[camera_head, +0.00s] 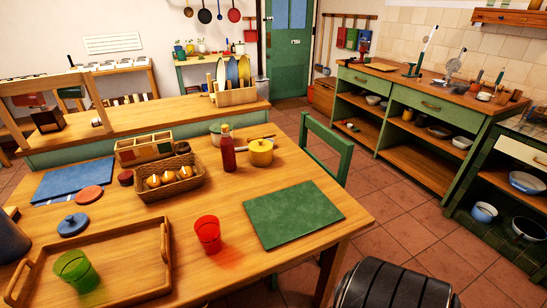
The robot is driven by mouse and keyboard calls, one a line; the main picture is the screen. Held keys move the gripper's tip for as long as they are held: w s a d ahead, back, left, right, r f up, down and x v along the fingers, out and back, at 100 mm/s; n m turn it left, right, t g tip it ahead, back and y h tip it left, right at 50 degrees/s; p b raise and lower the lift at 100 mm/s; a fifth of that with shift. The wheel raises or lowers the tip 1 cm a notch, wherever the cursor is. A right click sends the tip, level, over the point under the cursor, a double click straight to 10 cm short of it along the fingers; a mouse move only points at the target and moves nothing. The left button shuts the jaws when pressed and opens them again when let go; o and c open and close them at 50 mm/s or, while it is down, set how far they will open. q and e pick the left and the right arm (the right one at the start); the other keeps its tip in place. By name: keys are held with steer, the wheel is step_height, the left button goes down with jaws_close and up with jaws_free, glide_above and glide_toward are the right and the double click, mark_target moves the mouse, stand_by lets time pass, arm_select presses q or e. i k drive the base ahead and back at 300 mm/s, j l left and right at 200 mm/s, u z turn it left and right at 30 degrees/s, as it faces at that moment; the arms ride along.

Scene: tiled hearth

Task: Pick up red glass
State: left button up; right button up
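The red glass (208,233) is a translucent tumbler standing upright on the wooden table (215,275). It is right of the wooden tray (140,245) and left of the green board (293,215), touching neither. A reddish tint shows on the wood beside it. A black ribbed part at the bottom right looks like part of my arm. Neither of my grippers shows in the head view, so I cannot see their fingers.
A green glass (76,271) stands in the tray. Behind the red glass are a basket (160,190), a red bottle (227,152) and a yellow pot (260,152). A green chair (328,146) stands at the table's far right side. Bare wood surrounds the glass.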

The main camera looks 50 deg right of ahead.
mark_target(207, 229)
steer(key=z, duration=0.9)
steer(key=l, duration=1.75)
steer(key=k, duration=0.05)
